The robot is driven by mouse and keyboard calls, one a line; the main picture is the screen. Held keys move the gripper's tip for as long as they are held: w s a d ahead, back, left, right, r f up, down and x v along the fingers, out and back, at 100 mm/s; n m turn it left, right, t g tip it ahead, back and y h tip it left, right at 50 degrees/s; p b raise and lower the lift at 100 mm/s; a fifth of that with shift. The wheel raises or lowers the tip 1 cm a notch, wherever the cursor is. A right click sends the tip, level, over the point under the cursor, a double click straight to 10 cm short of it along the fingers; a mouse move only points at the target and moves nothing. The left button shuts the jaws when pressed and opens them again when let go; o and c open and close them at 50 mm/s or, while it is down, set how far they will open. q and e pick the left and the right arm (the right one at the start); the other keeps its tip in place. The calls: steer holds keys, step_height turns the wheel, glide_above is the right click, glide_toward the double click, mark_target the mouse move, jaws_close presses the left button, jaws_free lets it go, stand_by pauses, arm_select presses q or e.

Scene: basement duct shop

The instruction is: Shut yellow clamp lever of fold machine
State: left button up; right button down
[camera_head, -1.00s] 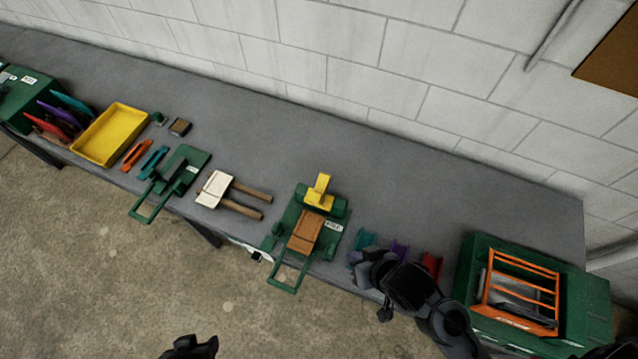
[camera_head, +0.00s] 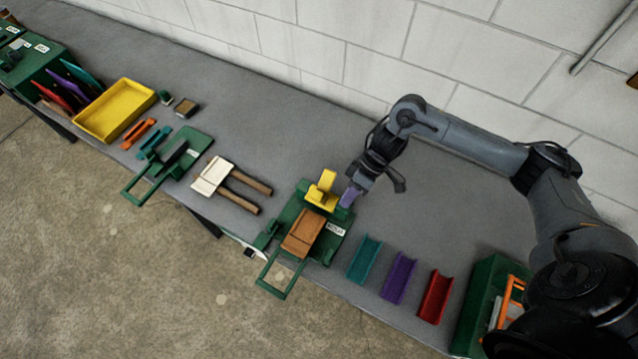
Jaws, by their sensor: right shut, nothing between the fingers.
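The fold machine (camera_head: 322,247) is green, with a white label, a brown panel (camera_head: 303,234) on it and a green frame handle at its front. Its yellow clamp lever (camera_head: 322,187) is at the back and appears to stand up from a yellow base. My right gripper (camera_head: 349,197) is shut and empty, just right of the lever and close to it. I cannot tell whether its tips touch the lever or the machine. My left gripper is out of view.
Teal (camera_head: 364,260), purple (camera_head: 398,277) and red (camera_head: 434,296) channels lie right of the machine. A green unit with an orange rack (camera_head: 508,303) is partly behind my right arm. A pale two-handled tool (camera_head: 211,176) and yellow tray (camera_head: 114,110) lie left. The back of the bench (camera_head: 270,120) is clear.

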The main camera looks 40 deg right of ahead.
mark_target(328, 190)
steer(key=w+d+r+t+h+b, duration=0.1)
steer(key=w+d+r, duration=0.3)
steer(key=w+r, duration=0.1)
steer(key=shift+w+d+r+t, duration=0.3)
steer(key=shift+w+r+t, duration=0.1)
steer(key=shift+w, duration=0.15)
steer(key=p+x, duration=0.1)
steer(key=x, duration=0.9)
steer(key=shift+p, duration=0.3)
steer(key=shift+a, duration=0.1)
